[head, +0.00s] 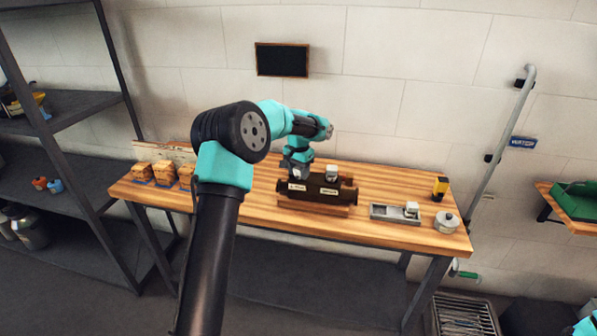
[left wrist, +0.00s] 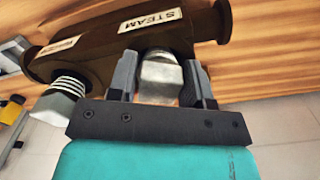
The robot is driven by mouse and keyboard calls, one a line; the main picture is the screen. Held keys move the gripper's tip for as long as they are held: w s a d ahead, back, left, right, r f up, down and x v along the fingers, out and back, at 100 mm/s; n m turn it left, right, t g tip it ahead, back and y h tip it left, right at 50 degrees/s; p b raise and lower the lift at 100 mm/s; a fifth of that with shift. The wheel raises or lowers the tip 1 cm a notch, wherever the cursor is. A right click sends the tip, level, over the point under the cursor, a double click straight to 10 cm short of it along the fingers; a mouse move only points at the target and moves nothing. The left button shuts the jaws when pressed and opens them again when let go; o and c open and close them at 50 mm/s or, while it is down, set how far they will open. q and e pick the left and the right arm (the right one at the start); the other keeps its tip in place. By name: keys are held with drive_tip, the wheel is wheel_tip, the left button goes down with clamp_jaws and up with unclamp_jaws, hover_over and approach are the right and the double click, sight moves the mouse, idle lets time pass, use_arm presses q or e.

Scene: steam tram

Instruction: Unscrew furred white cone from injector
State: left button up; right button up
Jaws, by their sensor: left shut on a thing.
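The injector (head: 318,190) is a dark brown body with pale labels, lying in the middle of the wooden bench. In the left wrist view the injector (left wrist: 110,50) shows a label reading STEAM. My left gripper (head: 296,163) is over its left part. In the left wrist view my left gripper (left wrist: 160,64) is shut on a whitish, blocky cone (left wrist: 158,80) at the STEAM end, one finger on each side. Whether its thread is engaged is hidden. A second pale fitting (left wrist: 66,92) with visible threads stands at the other end; it also shows in the head view (head: 331,172).
A grey tray (head: 385,213) with a pale metal part (head: 411,208) is right of the injector. A yellow-and-black device (head: 440,187) and a round pale tin (head: 447,222) are at the bench's right end. Several tan blocks (head: 165,173) stand at the left.

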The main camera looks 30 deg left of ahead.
sight(299, 168)
use_arm(q)
drive_tip(key=shift+r, duration=0.2)
drive_tip(key=shift+r, duration=3.6)
